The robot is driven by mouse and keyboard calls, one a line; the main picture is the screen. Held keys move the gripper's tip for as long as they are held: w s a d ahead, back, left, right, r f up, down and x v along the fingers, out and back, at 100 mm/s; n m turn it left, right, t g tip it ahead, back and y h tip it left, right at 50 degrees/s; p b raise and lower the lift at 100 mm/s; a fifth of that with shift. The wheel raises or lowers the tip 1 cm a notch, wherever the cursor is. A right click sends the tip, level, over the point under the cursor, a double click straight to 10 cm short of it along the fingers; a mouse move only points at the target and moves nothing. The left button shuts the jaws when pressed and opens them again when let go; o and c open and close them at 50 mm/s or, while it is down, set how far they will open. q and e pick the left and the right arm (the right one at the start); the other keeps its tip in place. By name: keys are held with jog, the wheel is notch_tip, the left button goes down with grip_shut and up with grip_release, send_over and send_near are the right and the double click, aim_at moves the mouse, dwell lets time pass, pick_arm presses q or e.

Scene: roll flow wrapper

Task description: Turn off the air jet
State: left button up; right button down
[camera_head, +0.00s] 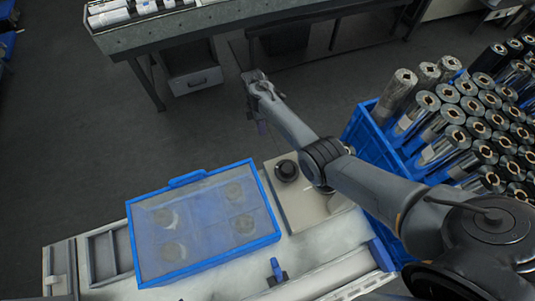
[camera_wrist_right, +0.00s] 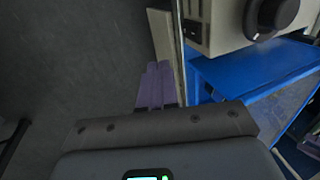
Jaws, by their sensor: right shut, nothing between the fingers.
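A beige panel (camera_head: 300,212) with a round black knob (camera_head: 287,170) sits to the right of the blue-framed cover. In the right wrist view the knob (camera_wrist_right: 272,18) is at the top right, with a small black switch (camera_wrist_right: 192,30) on the panel (camera_wrist_right: 222,35) beside it. A blue lever-like handle (camera_head: 277,268) stands upright at the machine's front. I cannot tell which of these controls the air jet. My right gripper (camera_head: 262,128) is shut and empty, beyond the panel's far edge and apart from the knob. Its purple fingers (camera_wrist_right: 155,86) show in the wrist view. My left gripper is out of view.
A blue-framed clear cover (camera_head: 205,222) lies on the machine top. A blue crate (camera_head: 368,135) full of film rolls (camera_head: 465,118) stands at the right. A conveyor table (camera_head: 200,25) runs along the back. Open floor lies between it and the machine.

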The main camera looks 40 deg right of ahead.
jog(key=shift+f, duration=0.1)
jog(key=s+a+f, duration=0.2)
jog(key=s+f, duration=0.4)
jog(key=f, duration=0.3)
jog(key=shift+s+a+f, duration=0.25)
jog(key=shift+s+f, duration=0.15)
jog(key=shift+p, duration=0.3)
